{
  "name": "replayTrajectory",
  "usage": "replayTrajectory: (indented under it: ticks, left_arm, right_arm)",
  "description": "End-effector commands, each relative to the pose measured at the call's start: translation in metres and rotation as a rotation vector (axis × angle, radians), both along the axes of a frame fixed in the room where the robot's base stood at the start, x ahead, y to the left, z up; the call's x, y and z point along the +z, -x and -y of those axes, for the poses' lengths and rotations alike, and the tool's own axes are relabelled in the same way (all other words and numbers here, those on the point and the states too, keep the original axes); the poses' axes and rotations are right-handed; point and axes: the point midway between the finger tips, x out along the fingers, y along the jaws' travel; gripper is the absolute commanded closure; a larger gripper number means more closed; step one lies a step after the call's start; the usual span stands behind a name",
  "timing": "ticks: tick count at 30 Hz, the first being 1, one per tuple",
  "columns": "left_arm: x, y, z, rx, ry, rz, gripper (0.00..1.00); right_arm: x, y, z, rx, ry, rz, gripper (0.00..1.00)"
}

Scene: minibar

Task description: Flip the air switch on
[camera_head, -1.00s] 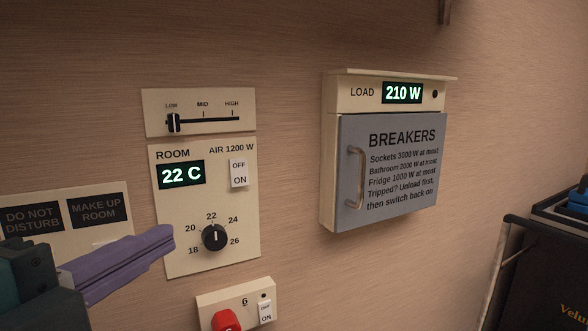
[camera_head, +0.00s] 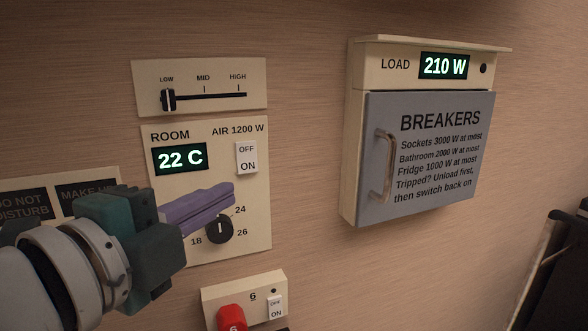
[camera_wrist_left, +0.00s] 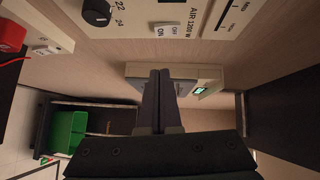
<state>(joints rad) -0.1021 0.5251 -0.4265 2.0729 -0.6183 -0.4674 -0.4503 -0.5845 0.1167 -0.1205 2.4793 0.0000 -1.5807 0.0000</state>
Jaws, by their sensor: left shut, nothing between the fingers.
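The air switch (camera_head: 246,158) is a white rocker marked OFF above and ON below, under the label AIR 1200 W on the cream room panel (camera_head: 259,225). It also shows in the left wrist view (camera_wrist_left: 167,29). My left gripper (camera_head: 231,190) is shut and empty. Its purple fingers appear in front of the panel, just below and left of the switch, covering part of the dial (camera_head: 219,230). The fingers appear apart from the switch. The room display reads 22 C. My right gripper is not in view.
A fan slider panel (camera_head: 205,85) is above. The breaker box (camera_head: 425,160), door closed and LOAD reading 210 W, juts out at right. A socket panel with a red plug (camera_head: 232,316) is below. Door-sign buttons (camera_head: 88,195) are at left.

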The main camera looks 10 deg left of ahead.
Motion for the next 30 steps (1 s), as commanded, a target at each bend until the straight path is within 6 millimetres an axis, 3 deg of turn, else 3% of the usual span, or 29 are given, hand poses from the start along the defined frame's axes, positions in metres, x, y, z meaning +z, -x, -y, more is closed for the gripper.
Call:
replayTrajectory:
  ticks: [9,12,18,30]
  left_arm:
    - [-0.004,-0.064,0.012,0.0,0.0,0.002,1.0]
    - [-0.006,-0.077,0.001,0.001,-0.002,0.0,1.0]
    - [-0.01,-0.09,-0.008,-0.001,0.001,-0.001,1.0]
    - [-0.01,-0.092,-0.01,-0.002,0.0,0.0,1.0]
  right_arm:
    - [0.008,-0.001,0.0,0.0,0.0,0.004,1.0]
    - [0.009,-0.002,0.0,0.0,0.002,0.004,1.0]
    - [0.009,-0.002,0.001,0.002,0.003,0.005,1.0]
    - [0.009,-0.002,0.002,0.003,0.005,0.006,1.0]
